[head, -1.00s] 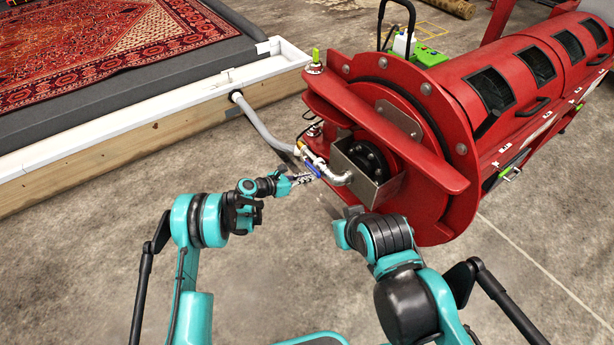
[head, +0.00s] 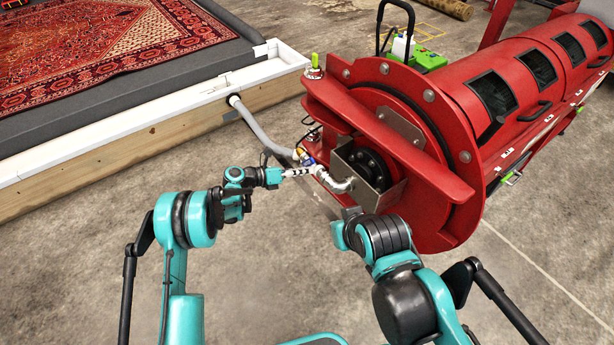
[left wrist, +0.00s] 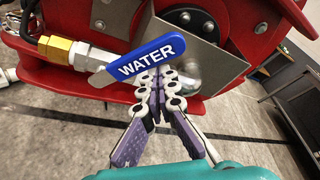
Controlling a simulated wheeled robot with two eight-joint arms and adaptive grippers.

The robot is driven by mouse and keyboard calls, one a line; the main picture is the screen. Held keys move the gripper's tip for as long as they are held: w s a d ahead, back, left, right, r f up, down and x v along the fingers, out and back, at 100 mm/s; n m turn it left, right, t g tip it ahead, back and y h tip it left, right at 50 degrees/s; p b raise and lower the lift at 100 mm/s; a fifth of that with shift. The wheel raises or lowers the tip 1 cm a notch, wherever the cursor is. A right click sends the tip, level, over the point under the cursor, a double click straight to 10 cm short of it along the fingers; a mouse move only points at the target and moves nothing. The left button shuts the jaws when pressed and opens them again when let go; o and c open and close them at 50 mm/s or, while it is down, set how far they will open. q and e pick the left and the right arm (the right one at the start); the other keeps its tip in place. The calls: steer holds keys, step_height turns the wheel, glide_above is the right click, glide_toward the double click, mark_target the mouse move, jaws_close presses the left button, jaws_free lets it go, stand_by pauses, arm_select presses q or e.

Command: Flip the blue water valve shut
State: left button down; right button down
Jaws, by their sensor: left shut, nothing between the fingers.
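The blue water valve handle (left wrist: 140,62), marked WATER, lies slantwise in the left wrist view, its right end higher. Behind it is the metal pipe with a brass fitting (left wrist: 55,46). In the head view only a small blue patch of the handle (head: 308,161) shows, by the pipework at the drum's end. My left gripper (head: 306,172) is shut and empty, with its tips close to the handle. In the left wrist view its fingertips (left wrist: 158,76) meet at the handle's lower edge, right of its middle; I cannot tell whether they touch.
The red drum machine (head: 440,180) fills the right side, with a metal box (head: 378,185) beside the pipes. A grey hose (head: 255,122) runs to the white-edged wash pit (head: 130,108). My right arm is close to the machine's front. Concrete floor is open at left.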

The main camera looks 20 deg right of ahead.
arm_select(q)
steer(key=shift+w+a+r, duration=0.3)
steer(key=shift+w+r, duration=0.5)
steer(key=shift+w, duration=0.1)
steer(key=shift+w+a+r, duration=0.2)
steer(key=shift+w+r, duration=0.1)
steer(key=shift+w, duration=0.25)
steer(key=shift+w+a+r, duration=0.2)
steer(key=shift+w+r, duration=0.05)
steer(key=shift+w, duration=0.3)
steer(key=shift+w+a+r, duration=0.15)
steer(key=shift+w, duration=0.1)
steer(key=shift+s, duration=0.1)
